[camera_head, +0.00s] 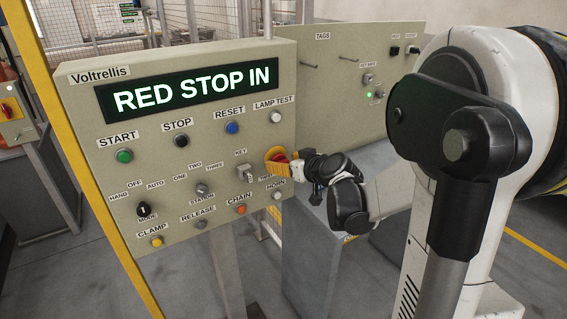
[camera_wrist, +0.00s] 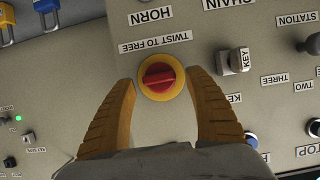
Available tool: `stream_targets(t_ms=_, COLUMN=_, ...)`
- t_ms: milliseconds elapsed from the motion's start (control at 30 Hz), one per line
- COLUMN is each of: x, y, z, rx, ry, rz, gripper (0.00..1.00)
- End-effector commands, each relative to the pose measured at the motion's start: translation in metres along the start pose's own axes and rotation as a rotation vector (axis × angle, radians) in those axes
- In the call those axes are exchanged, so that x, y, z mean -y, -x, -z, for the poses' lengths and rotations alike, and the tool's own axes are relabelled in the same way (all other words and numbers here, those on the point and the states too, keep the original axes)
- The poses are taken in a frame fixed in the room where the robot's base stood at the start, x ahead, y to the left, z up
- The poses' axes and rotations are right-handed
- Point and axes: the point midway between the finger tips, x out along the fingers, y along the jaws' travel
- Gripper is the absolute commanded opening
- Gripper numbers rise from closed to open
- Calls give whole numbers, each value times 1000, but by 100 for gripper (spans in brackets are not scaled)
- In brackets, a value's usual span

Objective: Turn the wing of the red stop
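The red stop (camera_wrist: 158,77) is a red knob with a raised wing on a yellow round base, and it sits under the "TWIST TO FREE" label in the upside-down wrist view. In the head view the red stop (camera_head: 279,157) shows only in part, behind the fingers, at the panel's right side. My gripper (camera_wrist: 162,88) is open, with one orange ribbed finger on each side of the yellow base. A gap shows between each finger and the stop. In the head view my gripper (camera_head: 277,160) is up at the panel face. The panel's display (camera_head: 194,88) reads "RED STOP IN".
The key switch (camera_head: 245,173) is close beside my gripper; it also shows in the wrist view (camera_wrist: 234,61). The HORN button (camera_head: 277,196) is just below. A second panel (camera_head: 336,85) with tag pegs stands behind to the right.

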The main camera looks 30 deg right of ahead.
Motion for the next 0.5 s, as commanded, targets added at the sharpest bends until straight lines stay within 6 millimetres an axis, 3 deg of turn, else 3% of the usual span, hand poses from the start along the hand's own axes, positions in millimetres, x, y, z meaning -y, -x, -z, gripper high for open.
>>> stream_targets(t_ms=33, x=0, y=0, z=0, rx=0, ry=0, rz=0, gripper=52)
stream_targets(t_ms=167, x=0, y=0, z=0, rx=0, ry=0, rz=0, gripper=12)
stream_targets(t_ms=500, x=0, y=0, z=0, rx=0, ry=-11, rz=5, gripper=9)
